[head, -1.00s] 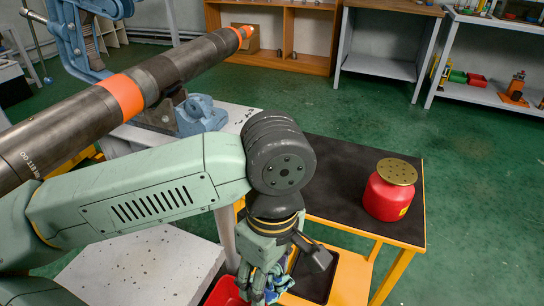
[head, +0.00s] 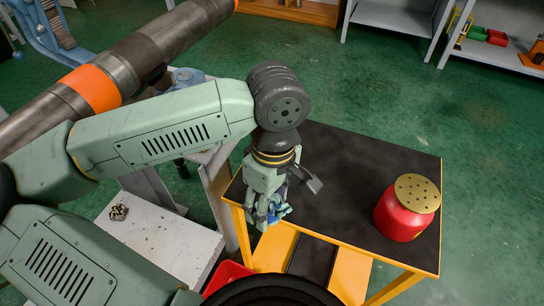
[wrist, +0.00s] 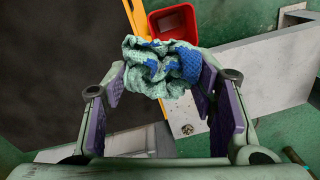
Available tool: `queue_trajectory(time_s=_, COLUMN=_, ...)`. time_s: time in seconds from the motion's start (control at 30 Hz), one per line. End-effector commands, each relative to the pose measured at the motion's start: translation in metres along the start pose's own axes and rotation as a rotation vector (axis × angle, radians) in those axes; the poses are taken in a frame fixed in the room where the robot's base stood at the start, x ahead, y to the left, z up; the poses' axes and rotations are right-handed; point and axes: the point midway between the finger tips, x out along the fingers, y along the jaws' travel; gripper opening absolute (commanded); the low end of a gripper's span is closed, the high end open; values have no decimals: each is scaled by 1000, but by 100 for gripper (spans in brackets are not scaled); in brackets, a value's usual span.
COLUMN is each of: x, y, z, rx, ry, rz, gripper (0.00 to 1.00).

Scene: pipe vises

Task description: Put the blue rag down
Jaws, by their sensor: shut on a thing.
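The blue rag (wrist: 160,68) is a crumpled cloth, pale green and blue in the wrist view, held between the fingertips of my gripper (wrist: 165,85). In the head view my gripper (head: 268,215) points down at the left front part of the black-topped table (head: 350,170). A small blue part of the rag (head: 279,210) shows beside the fingers there; the rest is hidden. I cannot tell whether the rag touches the table top.
A red canister with a perforated brass-coloured lid (head: 402,212) stands at the table's right end. The table's middle is clear. A red bin (head: 228,274) sits low in front. A pipe with orange bands (head: 105,85) lies at upper left, above a pale platform (head: 165,250).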

Motion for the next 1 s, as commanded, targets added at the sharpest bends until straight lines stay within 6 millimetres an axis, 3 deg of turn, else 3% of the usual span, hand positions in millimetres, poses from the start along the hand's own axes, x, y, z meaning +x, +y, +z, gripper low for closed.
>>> queue_trajectory(time_s=0.2, x=1, y=50, z=-36, rx=-2, ry=-2, rz=-2, gripper=22)
queue_trajectory(time_s=0.4, x=3, y=84, z=-61, rx=-1, ry=-1, rz=-1, gripper=22)
queue_trajectory(time_s=0.57, x=6, y=95, z=-70, rx=-1, ry=0, rz=0, gripper=22)
queue_trajectory(time_s=0.83, x=37, y=97, z=-70, rx=0, ry=-2, rz=-2, gripper=22)
queue_trajectory(time_s=1.0, x=41, y=98, z=-70, rx=0, ry=1, rz=0, gripper=22)
